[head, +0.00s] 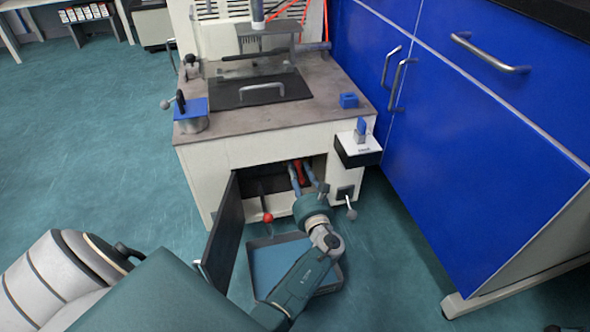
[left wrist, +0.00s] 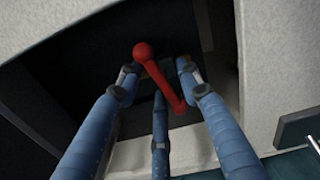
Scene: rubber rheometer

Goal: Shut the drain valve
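A red lever with a ball end (left wrist: 160,76) shows in the left wrist view inside a dark cabinet opening, slanting from upper left to lower right. A red part (head: 300,171) shows between my fingers in the head view; it appears to be this lever. My left gripper (head: 297,178) reaches into the opening. Its blue fingers (left wrist: 158,88) are spread around the lever, with gaps visible on both sides, and contact cannot be told. The valve body is mostly hidden. My right gripper is out of view.
The cabinet's dark door (head: 221,232) stands open on the left. A blue tray (head: 262,270) lies on the floor below. A ball-ended lever (head: 350,209) juts out at the right. Blue cabinets (head: 480,150) close off the right side; open floor lies left.

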